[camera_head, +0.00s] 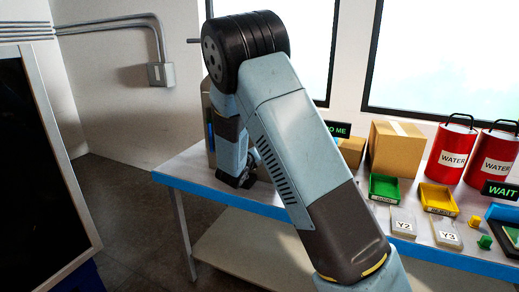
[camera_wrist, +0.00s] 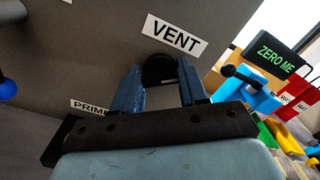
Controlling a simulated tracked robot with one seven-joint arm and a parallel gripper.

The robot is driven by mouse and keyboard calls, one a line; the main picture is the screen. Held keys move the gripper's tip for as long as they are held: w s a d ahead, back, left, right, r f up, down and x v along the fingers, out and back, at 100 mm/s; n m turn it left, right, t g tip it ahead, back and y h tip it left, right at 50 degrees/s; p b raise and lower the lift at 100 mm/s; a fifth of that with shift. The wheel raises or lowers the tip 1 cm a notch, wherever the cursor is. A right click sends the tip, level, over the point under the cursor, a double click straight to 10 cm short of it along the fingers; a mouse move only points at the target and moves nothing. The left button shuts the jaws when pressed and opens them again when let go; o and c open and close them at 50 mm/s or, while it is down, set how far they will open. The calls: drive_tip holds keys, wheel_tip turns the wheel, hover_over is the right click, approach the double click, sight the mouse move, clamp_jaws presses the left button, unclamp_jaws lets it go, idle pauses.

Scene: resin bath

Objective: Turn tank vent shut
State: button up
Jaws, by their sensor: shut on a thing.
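In the wrist view, a grey panel (camera_wrist: 95,45) carries a white label reading VENT (camera_wrist: 174,35). Just below this label is a black rounded vent knob (camera_wrist: 158,72). My gripper (camera_wrist: 160,68) has its two blue fingers on either side of the knob and is shut on it. The lower part of the knob is hidden by my gripper body, and its turned angle is hard to read. In the head view, my own arm hides most of the tank and the vent does not show.
A PRIME label (camera_wrist: 90,107) is lower left on the panel, partly covered. A blue ball (camera_wrist: 7,88) sticks out at left. A ZERO ME display (camera_wrist: 274,55) stands at right. On the blue-edged bench (camera_head: 460,262) are red WATER cans (camera_head: 452,150), a cardboard box (camera_head: 396,150) and trays.

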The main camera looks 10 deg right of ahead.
drive_tip(key=n, duration=1.1)
drive_tip(key=shift+a+f, duration=0.2)
drive_tip(key=shift+a, duration=0.1)
idle(0.3)
drive_tip(key=o, duration=0.8)
drive_tip(key=shift+w+f, duration=0.1)
drive_tip(key=shift+c, duration=0.2)
drive_tip(key=o, duration=0.3)
drive_tip(key=shift+d, duration=0.15)
drive_tip(key=v, duration=1.4)
